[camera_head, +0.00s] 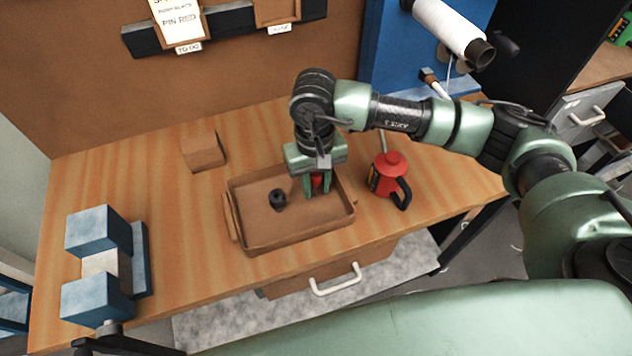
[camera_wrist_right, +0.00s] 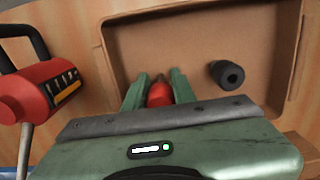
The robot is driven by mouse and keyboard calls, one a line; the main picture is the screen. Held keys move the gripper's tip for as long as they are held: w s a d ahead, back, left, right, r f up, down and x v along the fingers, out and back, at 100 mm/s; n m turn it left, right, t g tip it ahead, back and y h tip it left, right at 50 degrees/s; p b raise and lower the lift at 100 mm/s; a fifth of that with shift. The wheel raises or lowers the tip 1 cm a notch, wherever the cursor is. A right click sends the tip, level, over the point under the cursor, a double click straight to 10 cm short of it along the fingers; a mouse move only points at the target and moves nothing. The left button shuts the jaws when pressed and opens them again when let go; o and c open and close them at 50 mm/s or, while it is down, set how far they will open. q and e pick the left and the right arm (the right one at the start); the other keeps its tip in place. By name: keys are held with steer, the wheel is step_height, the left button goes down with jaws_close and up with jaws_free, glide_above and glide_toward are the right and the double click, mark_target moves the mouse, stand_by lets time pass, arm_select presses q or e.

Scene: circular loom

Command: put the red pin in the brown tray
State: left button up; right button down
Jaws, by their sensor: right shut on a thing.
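The brown tray (camera_head: 262,243) lies on the wooden table, and its floor and walls also show in the right wrist view (camera_wrist_right: 205,35). My right gripper (camera_head: 317,185) is over the right part of the tray, pointing down. Its green fingers are shut on the red pin (camera_wrist_right: 159,93), which also shows between them in the head view (camera_head: 317,180). I cannot tell whether the pin touches the tray floor. A black cylindrical piece (camera_head: 278,200) lies in the tray left of the gripper. My left gripper is not in view.
A red oil can (camera_head: 386,173) with a black handle stands just right of the tray. A brown block (camera_head: 203,151) is behind it to the left. A blue and grey vise-like block (camera_head: 105,260) stands at the left table edge. A white-handled drawer (camera_head: 335,280) is below.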

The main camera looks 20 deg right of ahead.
steer(key=shift+f, duration=0.15)
steer(key=c, duration=1.2)
jaws_free()
steer(key=shift+o, duration=0.2)
steer(key=shift+r, duration=0.45)
steer(key=r+b, duration=0.1)
steer(key=r, duration=0.2)
steer(key=r+b, duration=0.1)
steer(key=r, duration=0.3)
steer(key=r+b, duration=0.2)
steer(key=r, duration=0.1)
steer(key=shift+w+r, duration=0.25)
steer(key=shift+r, duration=0.5)
